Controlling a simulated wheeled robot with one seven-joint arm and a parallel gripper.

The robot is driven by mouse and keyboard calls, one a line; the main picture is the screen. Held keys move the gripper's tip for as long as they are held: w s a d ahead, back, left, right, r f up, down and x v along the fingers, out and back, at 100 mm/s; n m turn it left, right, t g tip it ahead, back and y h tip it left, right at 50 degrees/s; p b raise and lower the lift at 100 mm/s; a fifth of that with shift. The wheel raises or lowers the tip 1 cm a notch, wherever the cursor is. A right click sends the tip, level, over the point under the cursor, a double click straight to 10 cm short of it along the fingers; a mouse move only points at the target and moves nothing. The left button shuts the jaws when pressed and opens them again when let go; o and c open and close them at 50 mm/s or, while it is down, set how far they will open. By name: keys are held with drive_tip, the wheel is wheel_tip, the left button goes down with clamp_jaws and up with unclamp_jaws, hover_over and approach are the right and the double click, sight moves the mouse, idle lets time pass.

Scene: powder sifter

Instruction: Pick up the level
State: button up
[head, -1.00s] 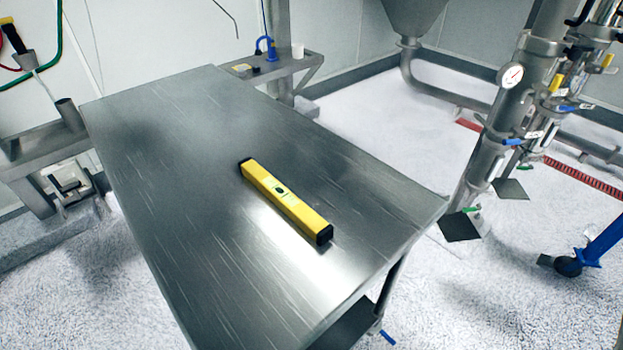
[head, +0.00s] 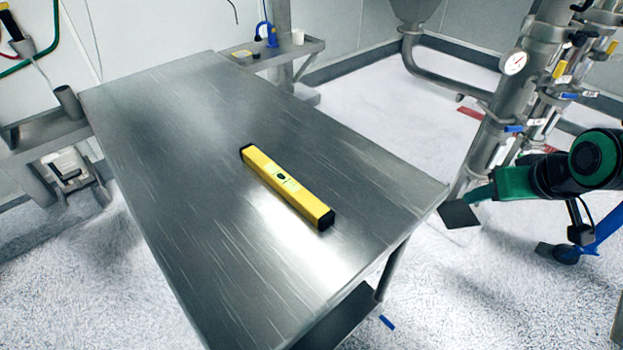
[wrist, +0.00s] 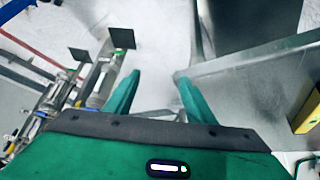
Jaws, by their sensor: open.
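The level (head: 287,187) is a yellow bar with black end caps, lying flat on the steel table (head: 165,150) near its middle right. Part of it shows at the right edge of the wrist view (wrist: 306,108). My gripper (wrist: 152,78) has two green fingers, spread apart with nothing between them. In the head view my gripper (head: 482,193) is off to the right of the table's right corner, well apart from the level.
Steel pipework with a gauge (head: 513,62) and valves stands right of the table. A small side shelf (head: 285,57) with a blue item and a cup adjoins the far end. The tabletop around the level is clear.

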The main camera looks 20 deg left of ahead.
sight(284, 178)
drive_tip(key=a+n+y, duration=0.1)
drive_tip(key=a, duration=0.4)
drive_tip(key=a+n+y, duration=0.1)
drive_tip(key=a, duration=0.3)
drive_tip(key=a+n+y, duration=0.1)
drive_tip(key=a, duration=0.4)
drive_tip(key=shift+s+a+f+n+t, duration=0.1)
drive_tip(key=shift+s+a+n+t, duration=0.2)
drive_tip(key=shift+s, duration=0.05)
drive_tip(key=a, duration=0.2)
drive_tip(key=s+a+n+y, duration=0.1)
drive_tip(key=a, duration=0.1)
drive_tip(key=s+a+y, duration=0.1)
drive_tip(key=a, duration=0.1)
drive_tip(key=shift+a, duration=0.3)
drive_tip(key=s+a+n+y, duration=0.1)
drive_tip(key=s+a, duration=0.1)
drive_tip(key=a, duration=0.2)
drive_tip(key=s+a+r+n+y, duration=0.1)
drive_tip(key=s+a, duration=0.2)
drive_tip(key=a, duration=0.2)
drive_tip(key=s+a+n+g+y, duration=0.1)
drive_tip(key=s+a+y, duration=0.1)
drive_tip(key=s+a, duration=0.1)
drive_tip(key=shift+a+r, duration=0.2)
drive_tip(key=shift+a, duration=0.6)
drive_tip(key=x, duration=0.4)
drive_tip(key=shift+s, duration=0.1)
drive_tip(key=shift+x, duration=3.3)
drive_tip(key=shift+d, duration=0.15)
